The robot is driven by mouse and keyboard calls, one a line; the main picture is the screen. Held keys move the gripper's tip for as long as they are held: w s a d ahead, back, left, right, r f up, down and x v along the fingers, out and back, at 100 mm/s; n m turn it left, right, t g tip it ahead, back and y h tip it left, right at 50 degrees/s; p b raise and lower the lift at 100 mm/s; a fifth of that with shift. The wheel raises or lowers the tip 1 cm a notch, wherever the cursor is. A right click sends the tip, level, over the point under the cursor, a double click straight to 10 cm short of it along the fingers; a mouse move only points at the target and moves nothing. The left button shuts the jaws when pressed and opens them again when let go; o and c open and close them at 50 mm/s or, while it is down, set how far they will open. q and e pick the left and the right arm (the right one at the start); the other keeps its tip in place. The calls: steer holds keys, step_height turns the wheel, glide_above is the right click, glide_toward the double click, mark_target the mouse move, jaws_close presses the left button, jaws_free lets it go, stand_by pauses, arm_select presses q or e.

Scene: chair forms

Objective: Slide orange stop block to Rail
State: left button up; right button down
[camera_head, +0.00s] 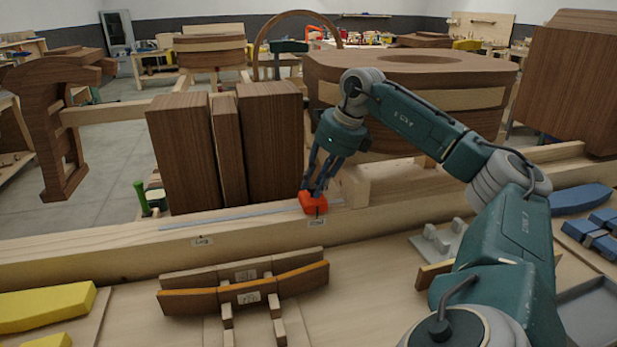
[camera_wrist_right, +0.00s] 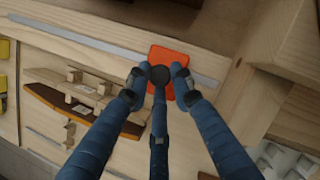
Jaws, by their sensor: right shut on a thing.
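The orange stop block (camera_head: 313,204) sits on the metal strip (camera_head: 225,216) along the wooden beam, near the strip's right end, just above a small label reading roughly "Rail" (camera_head: 317,222). My right gripper (camera_head: 314,190) comes down from above and is shut on the block. In the right wrist view the block (camera_wrist_right: 168,57) lies between the fingertips (camera_wrist_right: 158,78), and the metal strip (camera_wrist_right: 90,42) runs on to both sides of it. A second label, "Leg" (camera_head: 202,241), is on the beam further left. My left gripper is not in view.
Tall dark wood blocks (camera_head: 183,155) stand behind the strip on the left. A pale wood block (camera_head: 356,187) stands just right of the orange block. Curved slats (camera_head: 245,285) lie on the bench in front. The strip left of the block is clear.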

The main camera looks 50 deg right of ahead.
steer(key=shift+w+d+r, duration=0.15)
steer(key=shift+r, duration=0.2)
steer(key=c, duration=1.6)
jaws_free()
steer(key=shift+o, duration=0.4)
steer(key=shift+f, duration=0.1)
steer(key=v, duration=1.2)
